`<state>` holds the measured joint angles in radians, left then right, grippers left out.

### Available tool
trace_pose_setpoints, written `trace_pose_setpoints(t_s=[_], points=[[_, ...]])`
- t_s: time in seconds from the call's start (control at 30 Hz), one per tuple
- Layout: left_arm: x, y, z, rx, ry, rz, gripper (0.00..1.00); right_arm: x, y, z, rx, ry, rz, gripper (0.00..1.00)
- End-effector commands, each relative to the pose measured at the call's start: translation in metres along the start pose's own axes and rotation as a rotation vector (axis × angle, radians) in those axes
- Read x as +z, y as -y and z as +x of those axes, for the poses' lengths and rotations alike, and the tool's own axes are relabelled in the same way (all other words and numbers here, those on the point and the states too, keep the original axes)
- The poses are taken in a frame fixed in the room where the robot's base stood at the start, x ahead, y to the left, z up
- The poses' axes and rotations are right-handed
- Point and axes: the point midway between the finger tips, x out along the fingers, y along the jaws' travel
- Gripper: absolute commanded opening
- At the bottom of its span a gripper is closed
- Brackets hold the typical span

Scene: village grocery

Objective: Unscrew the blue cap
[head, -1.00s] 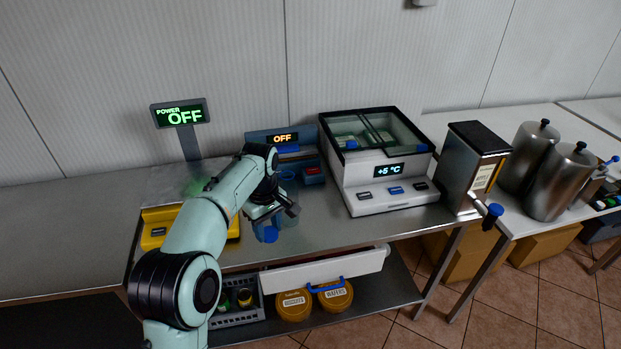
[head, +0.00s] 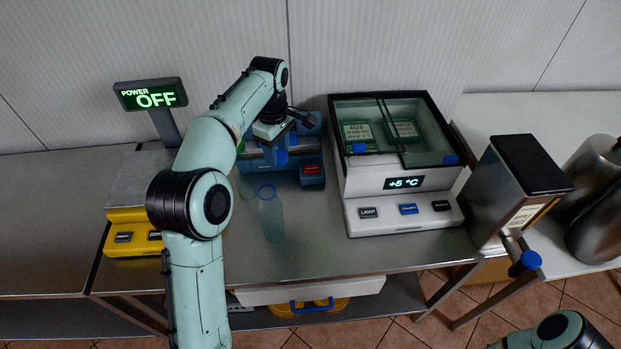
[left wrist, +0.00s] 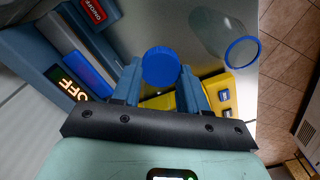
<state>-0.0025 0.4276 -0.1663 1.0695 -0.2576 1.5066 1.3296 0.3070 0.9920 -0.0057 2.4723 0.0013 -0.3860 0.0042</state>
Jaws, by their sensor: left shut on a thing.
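My left gripper (left wrist: 160,90) is shut on the round blue cap (left wrist: 161,66), seen between its fingers in the left wrist view. In the head view the left gripper (head: 277,155) is above the counter in front of the blue device, and the cap is hard to tell apart there. A clear bottle (head: 271,218) with a blue ring around its mouth stands upright on the counter, apart from the gripper. The bottle (left wrist: 213,36) also shows in the left wrist view, with no cap on its blue-rimmed mouth. My right gripper is out of view.
A blue device (head: 312,158) with a red button stands behind the bottle. A yellow-based scale (head: 125,218) is left, a white cooler (head: 400,220) right, and a dispenser (head: 520,185) further right. The front of the counter is clear.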

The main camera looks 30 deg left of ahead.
Motion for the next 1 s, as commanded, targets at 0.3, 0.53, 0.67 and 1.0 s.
trace_pose_setpoints(t_s=[0.3, 0.53, 0.67, 1.0], points=[[0.0, 0.003, 0.072, -0.007, 0.001, 0.001, 0.07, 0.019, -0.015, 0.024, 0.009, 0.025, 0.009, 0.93], [-0.001, 0.002, 0.127, -0.004, 0.001, 0.001, 0.07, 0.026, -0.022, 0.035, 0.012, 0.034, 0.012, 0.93], [-0.001, 0.0, 0.143, 0.0, 0.0, 0.001, 0.07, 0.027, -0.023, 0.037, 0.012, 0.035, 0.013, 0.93], [-0.001, 0.001, 0.187, -0.003, 0.001, 0.002, 0.07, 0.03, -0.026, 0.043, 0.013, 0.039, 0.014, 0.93]])
